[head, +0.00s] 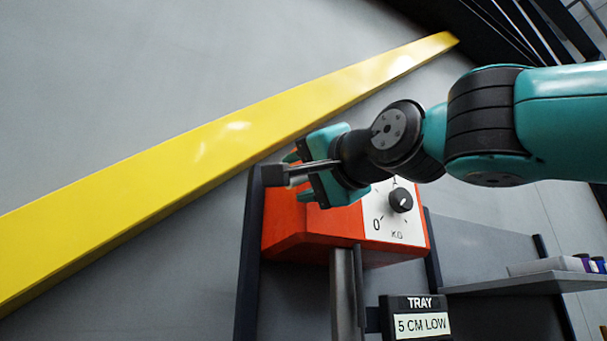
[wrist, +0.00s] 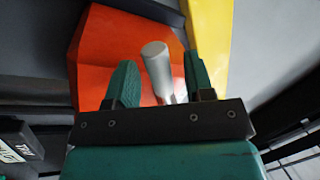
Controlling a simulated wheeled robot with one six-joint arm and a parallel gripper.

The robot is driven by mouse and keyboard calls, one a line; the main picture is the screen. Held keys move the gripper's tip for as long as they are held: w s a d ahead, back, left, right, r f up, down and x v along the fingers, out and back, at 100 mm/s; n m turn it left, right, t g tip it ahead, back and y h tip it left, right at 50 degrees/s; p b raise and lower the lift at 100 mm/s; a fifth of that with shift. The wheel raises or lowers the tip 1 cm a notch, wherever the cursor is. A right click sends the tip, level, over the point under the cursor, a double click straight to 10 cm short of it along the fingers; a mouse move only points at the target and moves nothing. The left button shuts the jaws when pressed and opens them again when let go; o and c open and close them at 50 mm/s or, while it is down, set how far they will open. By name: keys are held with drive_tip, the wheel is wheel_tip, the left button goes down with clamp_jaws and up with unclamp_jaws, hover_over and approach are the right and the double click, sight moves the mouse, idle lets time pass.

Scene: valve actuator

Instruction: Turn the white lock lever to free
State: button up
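A pale grey-white rod with a rounded end (wrist: 156,62), which looks like the lock lever, stands out from the orange-red box (wrist: 98,50) in the wrist view. My gripper (wrist: 161,72) is open, with one teal finger on each side of the rod. A gap shows between the rod and each finger. In the head view my gripper (head: 298,175) is at the upper left of the orange-red box (head: 285,225). The lever is hidden there behind my gripper, and its markings cannot be seen.
A long yellow beam (head: 200,150) slants close behind the box. The box's white face has a black knob (head: 400,200) marked 0, 1 and KG. Below are a grey post (head: 345,295) and a TRAY, 5 CM LOW sign (head: 420,318). A shelf (head: 520,282) stands at right.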

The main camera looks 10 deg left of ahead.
drive_tip(key=b+v, duration=1)
drive_tip(key=v, duration=0.7)
drive_tip(key=shift+d+b, duration=0.2)
drive_tip(key=shift+b, duration=0.2)
drive_tip(key=shift+s, duration=0.15)
